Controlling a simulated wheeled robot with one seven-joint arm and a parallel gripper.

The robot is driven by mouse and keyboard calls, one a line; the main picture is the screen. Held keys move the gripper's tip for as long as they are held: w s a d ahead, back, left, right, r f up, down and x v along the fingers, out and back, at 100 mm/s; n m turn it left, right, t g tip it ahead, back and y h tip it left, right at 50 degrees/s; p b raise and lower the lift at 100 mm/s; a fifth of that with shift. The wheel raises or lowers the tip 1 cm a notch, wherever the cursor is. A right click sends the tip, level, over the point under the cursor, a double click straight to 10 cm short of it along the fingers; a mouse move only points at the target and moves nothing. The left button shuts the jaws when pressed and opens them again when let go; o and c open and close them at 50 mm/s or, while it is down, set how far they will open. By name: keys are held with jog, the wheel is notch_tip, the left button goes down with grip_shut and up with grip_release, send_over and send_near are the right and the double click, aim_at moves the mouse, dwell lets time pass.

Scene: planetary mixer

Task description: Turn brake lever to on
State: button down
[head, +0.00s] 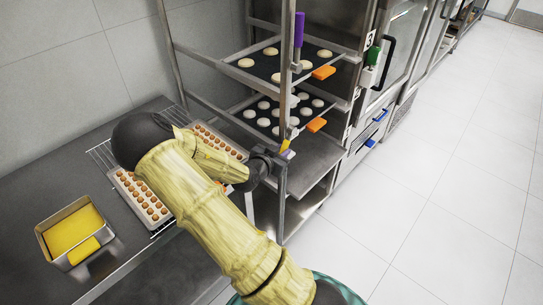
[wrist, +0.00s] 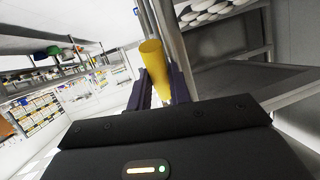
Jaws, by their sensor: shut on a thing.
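A yellow lever handle (wrist: 153,65) stands between the two dark fingers of my gripper (wrist: 159,86) in the wrist view, close to a metal post. The fingers are shut on it, and its upper end sticks out above them. In the head view, a small part of the yellow handle (head: 286,147) shows at the front post of the rack, beside my gripper (head: 275,162). Most of the handle is hidden there by the gripper. No on or off marking can be read.
The metal rack holds trays of dough (head: 275,65) with orange tabs, and a purple handle (head: 299,30) above. A green handle (head: 374,55) is farther right. The floor (head: 430,180) at right is clear.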

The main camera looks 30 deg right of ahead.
jog(key=shift+w, duration=0.1)
dwell(0.3)
jog(key=c, duration=1.3)
grip_release()
jog(key=shift+a, duration=0.1)
jog(key=shift+a, duration=0.25)
jog(key=v, duration=1.6)
jog(key=shift+s+a+p, duration=0.25)
jog(key=shift+s+p, duration=0.05)
jog(key=shift+s, duration=0.15)
